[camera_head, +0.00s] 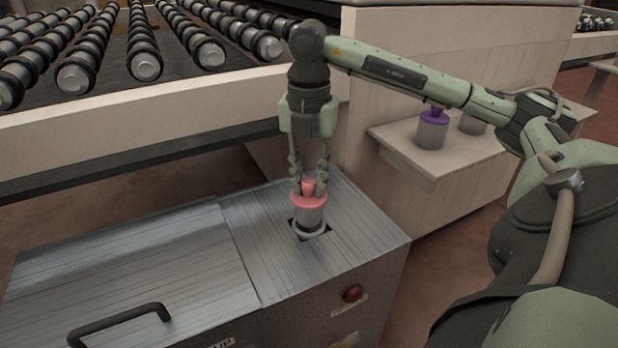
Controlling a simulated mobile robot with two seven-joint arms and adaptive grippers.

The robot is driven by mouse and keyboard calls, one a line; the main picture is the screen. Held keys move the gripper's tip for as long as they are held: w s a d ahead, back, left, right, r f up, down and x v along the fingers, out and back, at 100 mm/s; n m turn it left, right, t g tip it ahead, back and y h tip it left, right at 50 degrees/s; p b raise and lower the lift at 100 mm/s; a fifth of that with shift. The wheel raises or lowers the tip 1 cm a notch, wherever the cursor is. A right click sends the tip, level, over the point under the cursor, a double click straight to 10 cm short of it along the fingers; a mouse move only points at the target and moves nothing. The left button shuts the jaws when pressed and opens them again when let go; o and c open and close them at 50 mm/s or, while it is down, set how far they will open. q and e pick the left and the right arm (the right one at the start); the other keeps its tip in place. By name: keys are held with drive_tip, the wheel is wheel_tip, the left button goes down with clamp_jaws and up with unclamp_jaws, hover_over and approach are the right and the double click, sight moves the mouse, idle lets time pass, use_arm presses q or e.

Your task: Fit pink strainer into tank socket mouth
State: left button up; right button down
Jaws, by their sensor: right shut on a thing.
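The pink strainer (309,200) has a pink top with a knob and a grey cylindrical body below. My right gripper (308,188) points down and is shut on the knob. The strainer looks upright. Its lower body is at the tank socket mouth (311,234), a grey ring in a dark square opening in the metal tank top (340,255). The lower end of the strainer is hidden by the ring, and I cannot tell how deep it sits. My left gripper is not in view.
A purple-topped strainer (432,131) and another grey cylinder (472,124) stand on a shelf (405,150) at the right. A black handle (120,322) and a red button (352,293) are on the tank. The roller conveyor (145,60) lies behind.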

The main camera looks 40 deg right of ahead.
drive_tip(key=shift+f+b, duration=2.5)
drive_tip(key=shift+f, duration=0.8)
drive_tip(key=c, duration=1.3)
unclamp_jaws()
drive_tip(key=shift+o, duration=0.2)
wheel_tip(320, 180, up, 12)
drive_tip(key=shift+r, duration=0.1)
